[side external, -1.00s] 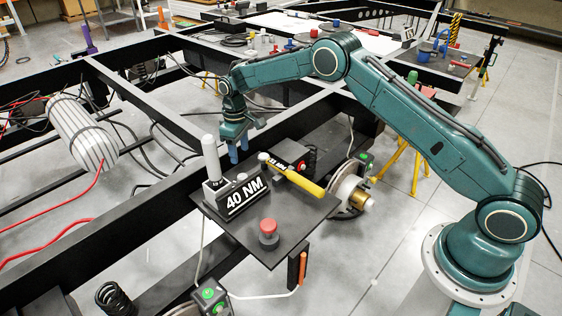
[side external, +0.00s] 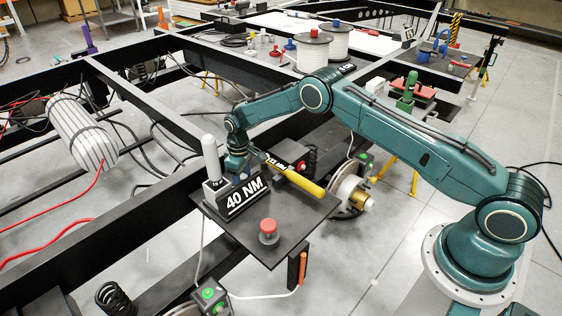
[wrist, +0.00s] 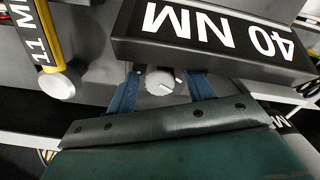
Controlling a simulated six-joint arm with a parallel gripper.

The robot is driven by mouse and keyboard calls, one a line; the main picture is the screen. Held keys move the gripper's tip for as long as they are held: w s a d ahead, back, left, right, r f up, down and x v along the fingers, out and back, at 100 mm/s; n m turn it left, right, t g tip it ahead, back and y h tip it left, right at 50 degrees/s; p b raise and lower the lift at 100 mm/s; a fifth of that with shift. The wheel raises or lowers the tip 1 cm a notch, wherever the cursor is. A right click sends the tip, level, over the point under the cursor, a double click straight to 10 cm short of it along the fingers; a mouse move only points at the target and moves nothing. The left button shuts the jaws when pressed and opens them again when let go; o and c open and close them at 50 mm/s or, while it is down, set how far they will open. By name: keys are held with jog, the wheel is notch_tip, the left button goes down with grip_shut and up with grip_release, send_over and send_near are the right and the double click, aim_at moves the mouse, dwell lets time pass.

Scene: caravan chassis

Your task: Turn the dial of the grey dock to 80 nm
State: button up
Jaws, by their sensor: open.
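The dock's black sign (side external: 247,212) reads "40 NM" on the small dark platform; the sign shows upside down in the wrist view (wrist: 210,52). The round light-grey dial (wrist: 158,80), with a dark pointer line, sits beside the sign. My gripper (wrist: 162,90) is open, with one blue finger on each side of the dial. Small gaps seem to show between fingers and dial; contact cannot be told. In the side view my gripper (side external: 238,172) is low behind the sign, which hides the dial and fingertips.
A white upright cylinder (side external: 210,158) stands left of my gripper. A yellow-handled tool (side external: 304,183) lies close on the right, also in the wrist view (wrist: 48,45). A red button (side external: 268,226) is at the platform's front. Black chassis beams surround the platform.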

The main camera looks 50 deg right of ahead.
jog(key=c, duration=1)
jog(key=shift+m, duration=0.4)
jog(key=m, duration=0.9)
jog(key=shift+m, duration=0.3)
jog(key=o, duration=1)
